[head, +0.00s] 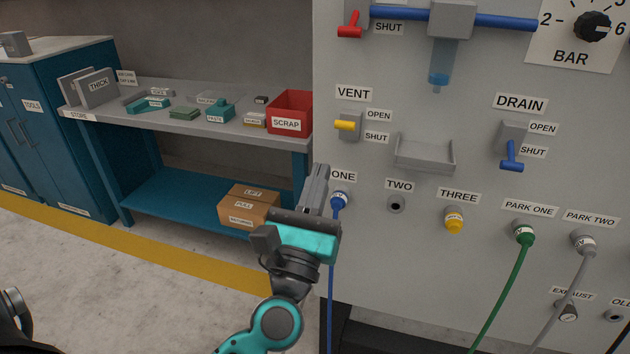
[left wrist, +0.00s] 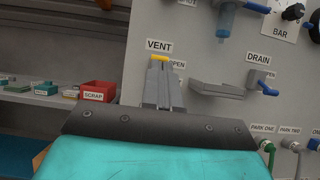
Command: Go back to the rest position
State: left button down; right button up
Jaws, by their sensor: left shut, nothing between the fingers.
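My left gripper (head: 318,172) is raised in front of the left part of the grey panel (head: 380,265), its teal body below and its fingers pointing up and away. Its fingers are shut and empty. In the left wrist view the closed fingers (left wrist: 160,88) overlap the panel just below the VENT label, with the yellow vent handle (left wrist: 159,57) showing above their tips. In the head view the gripper is left of the blue plug (head: 339,200) at port ONE and looks apart from it. My right gripper is in neither view.
The panel carries an empty port TWO (head: 397,204), a yellow plug (head: 454,219), a green hose (head: 503,290), a blue drain handle (head: 512,155) and a protruding tray (head: 425,154). Left stands a shelf (head: 225,130) with a red SCRAP bin (head: 290,112) and a box (head: 249,207).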

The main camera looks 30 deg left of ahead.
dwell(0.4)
pick_arm(q)
jog(key=s+d+f+m+g+h, duration=0.1)
jog(key=d+f+m+g+h, duration=0.2)
jog(key=f+m+h, duration=0.75)
jog(key=s+d+f+m+g+y, duration=0.15)
jog(key=d+f+m+g, duration=0.35)
jog(key=m, duration=1.2)
jog(key=s+a+f+m+g, duration=0.1)
jog(key=s+f+m+g, duration=0.1)
jog(key=s+f+m, duration=0.2)
jog(key=s+a+f+m+g+y+p, duration=0.1)
jog(key=s+f+m, duration=0.3)
jog(key=f+m, duration=0.5)
notch_tip(320, 180, down, 3)
jog(key=shift+s+a+m+g+y, duration=0.2)
jog(key=shift+a+m+g+y, duration=0.15)
jog(key=shift+a+g, duration=0.35)
